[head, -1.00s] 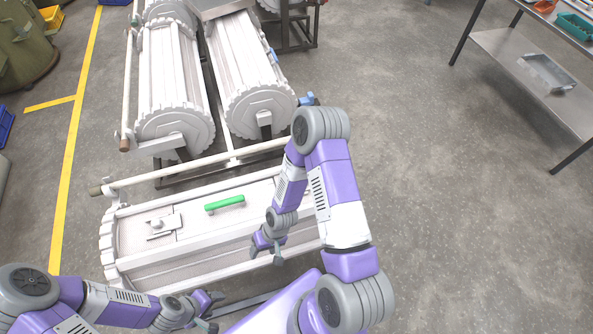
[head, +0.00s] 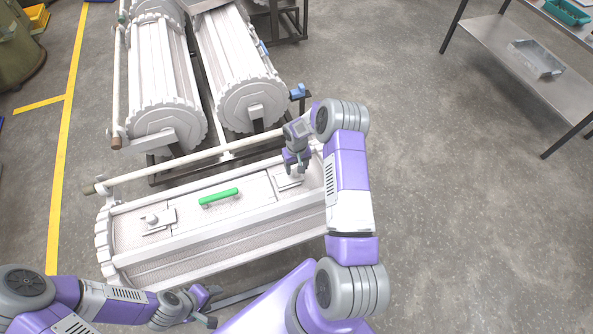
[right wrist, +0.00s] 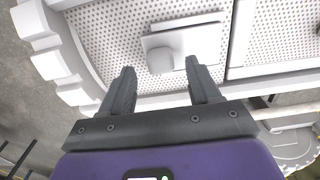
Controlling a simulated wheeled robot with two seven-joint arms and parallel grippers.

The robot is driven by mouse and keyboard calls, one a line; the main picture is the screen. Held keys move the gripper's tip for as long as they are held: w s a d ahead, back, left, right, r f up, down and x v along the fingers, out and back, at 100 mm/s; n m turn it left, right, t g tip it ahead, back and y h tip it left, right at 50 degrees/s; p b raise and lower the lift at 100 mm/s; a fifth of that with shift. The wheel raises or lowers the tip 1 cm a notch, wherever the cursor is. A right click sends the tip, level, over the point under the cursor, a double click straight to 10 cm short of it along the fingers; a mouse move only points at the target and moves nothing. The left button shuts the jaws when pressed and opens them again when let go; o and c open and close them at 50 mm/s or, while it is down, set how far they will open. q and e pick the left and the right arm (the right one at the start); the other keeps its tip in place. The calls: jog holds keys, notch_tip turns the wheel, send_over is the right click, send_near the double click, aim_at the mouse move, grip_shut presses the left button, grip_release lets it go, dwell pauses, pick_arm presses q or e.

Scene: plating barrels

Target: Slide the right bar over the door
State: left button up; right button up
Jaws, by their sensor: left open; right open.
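The white barrel (head: 245,235) lies across the front of the head view, with a door bearing a green handle (head: 219,198). The left bar (head: 158,221) with its knob sits left of the handle. The right bar (head: 289,181) is partly hidden behind my right gripper (head: 297,168). In the right wrist view the right bar (right wrist: 188,45) is a flat plate with a round knob (right wrist: 160,60). The right gripper's fingers (right wrist: 158,85) are apart and empty, with the knob just beyond and between their tips. My left gripper (head: 213,304) is open and empty in front of the barrel.
Two more white barrels (head: 165,80) stand on a frame behind. A long pale rail (head: 180,165) runs along the near barrel's back edge. A metal shelf table (head: 515,60) stands at the far right; the floor between is clear.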

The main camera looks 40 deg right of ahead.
aim_at(289, 178)
jog(key=shift+f, duration=1.25)
grip_shut()
